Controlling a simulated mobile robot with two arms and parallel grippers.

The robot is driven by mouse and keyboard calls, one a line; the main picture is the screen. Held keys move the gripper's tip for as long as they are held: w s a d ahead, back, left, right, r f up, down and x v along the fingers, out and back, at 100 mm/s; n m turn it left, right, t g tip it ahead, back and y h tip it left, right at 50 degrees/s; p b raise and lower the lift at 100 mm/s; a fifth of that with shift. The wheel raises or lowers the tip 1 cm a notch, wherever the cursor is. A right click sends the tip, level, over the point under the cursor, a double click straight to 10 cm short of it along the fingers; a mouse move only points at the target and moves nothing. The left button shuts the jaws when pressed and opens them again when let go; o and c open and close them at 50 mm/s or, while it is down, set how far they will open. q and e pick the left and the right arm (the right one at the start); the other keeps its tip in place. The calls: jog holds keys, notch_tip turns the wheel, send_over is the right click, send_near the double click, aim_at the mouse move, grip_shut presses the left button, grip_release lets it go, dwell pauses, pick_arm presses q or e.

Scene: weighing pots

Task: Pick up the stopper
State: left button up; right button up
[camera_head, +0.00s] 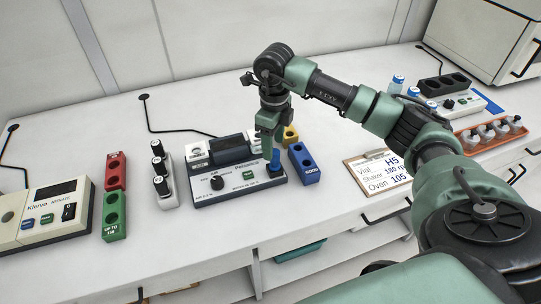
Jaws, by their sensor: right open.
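My right gripper (270,145) points down over the right end of a white and grey instrument (225,184) on the bench. It is open. A small blue piece (275,161), which may be the stopper, stands upright at the instrument's right end, directly under and close to the fingertips. I cannot tell whether the fingers touch it or are around it. The gripper hides part of the instrument's back right. My left gripper is not in view.
A white rack with black-capped vials (160,170), red and green blocks (115,195) and another instrument (45,212) are left. A clipboard (378,172) lies right. The front bench strip is clear.

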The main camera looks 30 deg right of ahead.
aim_at(275, 160)
jog(key=f, duration=0.1)
jog(key=s+f+p, duration=0.1)
jog(key=shift+f, duration=0.35)
notch_tip(275, 160, down, 4)
jog(key=shift+w+d+r+p, duration=0.15)
jog(key=shift+r+p, duration=0.1)
jog(key=shift+p, duration=0.4)
jog(key=shift+f, duration=0.15)
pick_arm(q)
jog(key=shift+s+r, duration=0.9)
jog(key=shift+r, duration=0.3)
pick_arm(e)
grip_shut()
